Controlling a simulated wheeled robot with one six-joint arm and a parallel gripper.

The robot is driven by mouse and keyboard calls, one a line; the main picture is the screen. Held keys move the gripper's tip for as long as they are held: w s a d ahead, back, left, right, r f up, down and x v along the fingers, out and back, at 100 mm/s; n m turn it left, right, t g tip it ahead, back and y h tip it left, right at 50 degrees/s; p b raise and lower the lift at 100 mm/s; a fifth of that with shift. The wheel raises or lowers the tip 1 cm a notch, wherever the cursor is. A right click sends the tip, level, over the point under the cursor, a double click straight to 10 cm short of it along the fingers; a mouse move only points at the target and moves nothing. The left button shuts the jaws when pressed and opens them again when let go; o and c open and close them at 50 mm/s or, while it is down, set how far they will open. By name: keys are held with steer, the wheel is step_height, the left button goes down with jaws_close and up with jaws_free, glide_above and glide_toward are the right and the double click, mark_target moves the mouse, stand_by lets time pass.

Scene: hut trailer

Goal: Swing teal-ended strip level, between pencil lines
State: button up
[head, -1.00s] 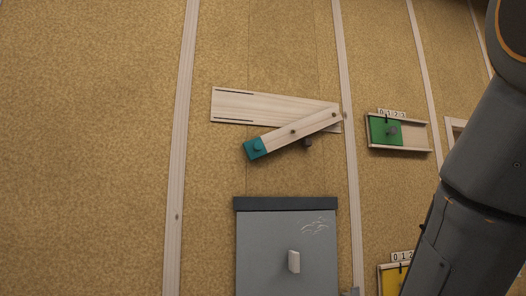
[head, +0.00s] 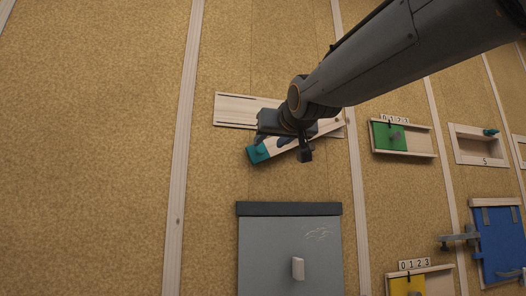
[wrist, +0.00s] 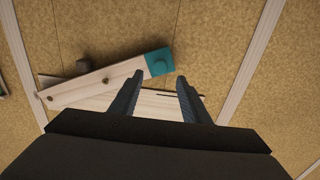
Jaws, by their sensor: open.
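The pale wooden strip (head: 287,144) slopes down to the left, with its teal end (head: 258,153) lowest. Its right end overlaps the pale backing board (head: 232,107). Dark pencil lines run along the board's upper and lower edges at the left; the teal end sits below the lower one. My gripper (wrist: 160,82) is open in front of the strip and hides its middle in the head view. In the wrist view, the teal end (wrist: 159,62) appears just beyond and between the two spread fingertips, with no clear contact.
A grey panel with a white handle (head: 297,268) is below the strip. A green slider in a tray (head: 437,140) is to the right. A blue panel (head: 497,242) and a yellow slider (head: 408,287) are lower right. The wall left of the board is clear.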

mark_target(262, 149)
steer(key=p+x, duration=0.2)
steer(key=x, duration=0.5)
steer(key=shift+w+a+f+p, duration=0.1)
steer(key=shift+w+f+p, duration=0.05)
steer(key=shift+w+p, duration=0.15)
jaws_close()
